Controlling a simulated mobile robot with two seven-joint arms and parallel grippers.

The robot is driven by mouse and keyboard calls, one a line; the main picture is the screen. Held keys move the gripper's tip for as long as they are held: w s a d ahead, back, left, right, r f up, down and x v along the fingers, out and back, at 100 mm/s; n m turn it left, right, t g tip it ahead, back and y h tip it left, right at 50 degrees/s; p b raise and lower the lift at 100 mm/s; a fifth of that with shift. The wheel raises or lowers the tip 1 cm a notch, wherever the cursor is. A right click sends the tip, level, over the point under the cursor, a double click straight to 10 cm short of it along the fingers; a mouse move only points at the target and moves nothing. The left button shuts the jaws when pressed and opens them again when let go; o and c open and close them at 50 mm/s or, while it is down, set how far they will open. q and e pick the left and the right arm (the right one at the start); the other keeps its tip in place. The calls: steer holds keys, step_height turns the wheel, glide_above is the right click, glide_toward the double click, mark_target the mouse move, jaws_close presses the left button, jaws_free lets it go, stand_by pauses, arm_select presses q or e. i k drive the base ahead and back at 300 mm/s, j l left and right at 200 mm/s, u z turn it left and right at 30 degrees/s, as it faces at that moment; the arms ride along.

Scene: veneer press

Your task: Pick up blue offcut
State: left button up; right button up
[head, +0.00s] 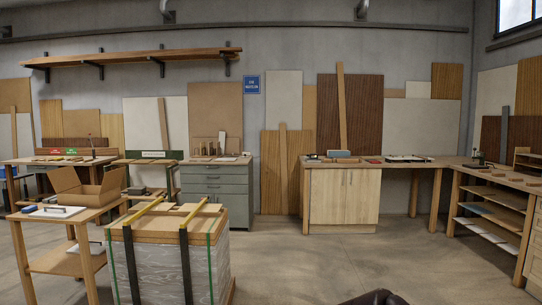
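I cannot make out for certain which thing is the blue offcut. A small blue item (29,209) lies at the left end of the low wooden cart at left. A grey-blue block (341,153) sits on the wooden workbench (390,163) against the back wall. Both are too small to identify surely. Neither of my grippers shows. A dark rounded shape at the bottom edge, right of centre, may be part of my own arm.
The wooden cart (62,263) holds an open cardboard box (88,190). A strapped pallet stack (160,268) stands in front, left of centre. A grey-green drawer cabinet (228,187) is behind it. A shelved bench (488,212) stands at right. The central floor is clear.

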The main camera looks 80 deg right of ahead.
mark_target(331, 154)
steer(key=z, duration=3.1)
steer(key=i, duration=5)
steer(key=j+u, duration=0.05)
steer(key=j, duration=0.15)
